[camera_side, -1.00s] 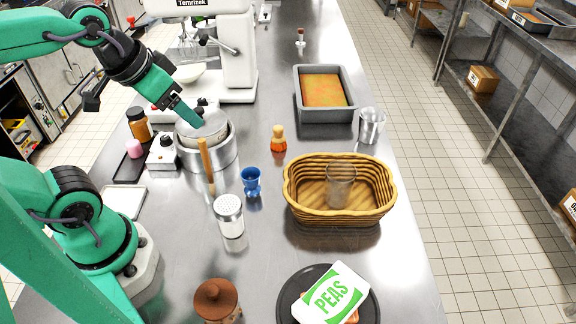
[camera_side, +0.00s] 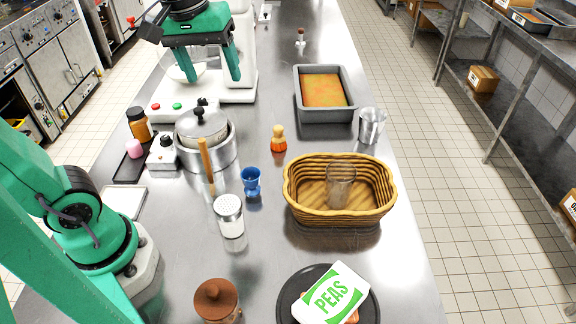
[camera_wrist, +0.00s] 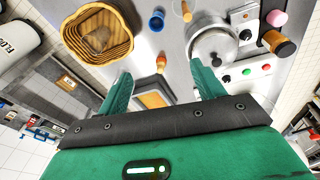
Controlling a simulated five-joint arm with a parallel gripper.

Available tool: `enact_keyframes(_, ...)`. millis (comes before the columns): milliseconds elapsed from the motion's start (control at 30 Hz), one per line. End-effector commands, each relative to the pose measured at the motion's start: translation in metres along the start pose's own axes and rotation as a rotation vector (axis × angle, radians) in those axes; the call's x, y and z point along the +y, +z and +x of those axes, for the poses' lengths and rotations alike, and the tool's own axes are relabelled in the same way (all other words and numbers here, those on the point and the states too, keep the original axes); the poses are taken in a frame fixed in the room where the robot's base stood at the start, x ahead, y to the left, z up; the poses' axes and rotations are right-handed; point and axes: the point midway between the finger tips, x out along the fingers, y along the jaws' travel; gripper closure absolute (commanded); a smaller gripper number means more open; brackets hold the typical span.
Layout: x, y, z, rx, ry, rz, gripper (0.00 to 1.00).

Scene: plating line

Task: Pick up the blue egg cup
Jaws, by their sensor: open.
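The blue egg cup (camera_side: 251,182) stands upright on the steel counter, between the metal pot and the wicker basket. It also shows small near the top of the wrist view (camera_wrist: 157,21). My gripper (camera_side: 208,80) is open and empty, high up in front of the white mixer, well away from the cup. In the wrist view its two green fingers (camera_wrist: 163,88) are spread apart with nothing between them.
The counter just right of the cup is clear.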

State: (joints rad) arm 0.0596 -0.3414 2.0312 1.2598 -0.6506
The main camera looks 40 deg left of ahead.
Motion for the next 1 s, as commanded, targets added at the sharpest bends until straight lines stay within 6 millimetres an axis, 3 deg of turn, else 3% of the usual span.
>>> enact_keyframes(200, 0.018, -0.014, 0.008, -0.066, -0.058, -0.169, 0.33)
enact_keyframes(700, 0.039, -0.029, 0.022, -0.131, -0.147, -0.382, 0.33)
enact_keyframes(1000, 0.033, -0.021, 0.066, -0.132, -0.148, -0.381, 0.33)
